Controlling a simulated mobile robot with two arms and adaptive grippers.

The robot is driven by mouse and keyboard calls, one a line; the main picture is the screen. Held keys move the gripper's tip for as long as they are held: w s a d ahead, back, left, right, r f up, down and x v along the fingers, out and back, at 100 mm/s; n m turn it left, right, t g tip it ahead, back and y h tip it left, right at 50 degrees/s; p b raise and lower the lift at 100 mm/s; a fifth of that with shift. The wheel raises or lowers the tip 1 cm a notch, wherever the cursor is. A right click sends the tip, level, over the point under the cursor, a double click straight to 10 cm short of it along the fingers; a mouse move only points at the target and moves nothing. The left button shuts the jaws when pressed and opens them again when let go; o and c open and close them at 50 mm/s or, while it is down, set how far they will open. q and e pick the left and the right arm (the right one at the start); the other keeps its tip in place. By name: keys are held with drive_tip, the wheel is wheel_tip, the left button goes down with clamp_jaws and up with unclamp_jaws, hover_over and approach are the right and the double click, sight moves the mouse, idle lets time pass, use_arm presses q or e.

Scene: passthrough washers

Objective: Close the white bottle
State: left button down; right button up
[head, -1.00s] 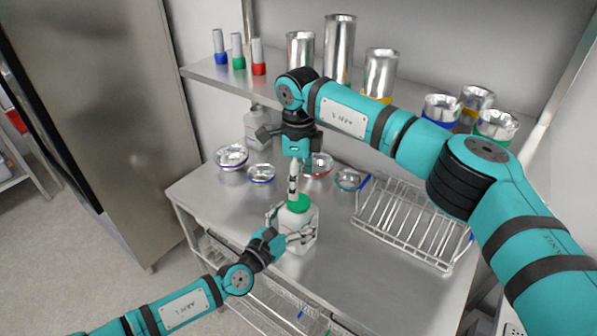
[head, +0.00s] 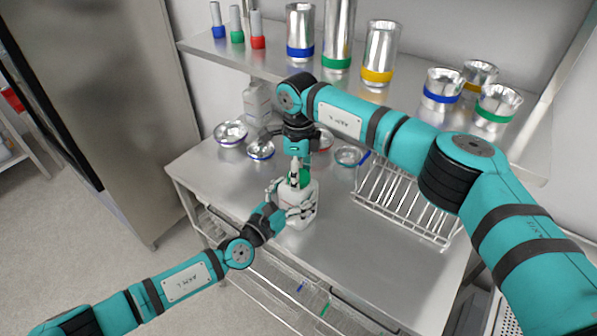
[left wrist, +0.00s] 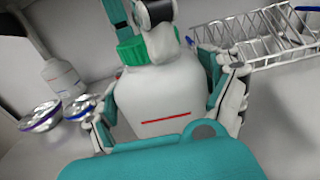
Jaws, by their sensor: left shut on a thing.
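The white bottle (head: 304,214) stands upright at the front of the steel table. Its green cap (head: 305,178) is on top. The left wrist view shows the bottle body (left wrist: 165,98) with a red line, and the green cap (left wrist: 132,52) at the neck. My left gripper (head: 291,207) is shut around the bottle's body, with fingers on both sides. My right gripper (head: 295,177) points down from above at the cap. One of its fingers (left wrist: 160,38) covers part of the cap, so its grip is unclear.
A wire rack (head: 405,205) stands right of the bottle. Several metal bowls (head: 230,133) and another white bottle (head: 257,103) are behind. The shelf (head: 410,106) above holds metal cups and coloured tubes. The table's front right is clear.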

drive_tip(key=c, duration=0.7)
drive_tip(key=o, duration=1.4)
wheel_tip(320, 180, up, 12)
drive_tip(key=shift+r, duration=0.1)
use_arm(q)
unclamp_jaws()
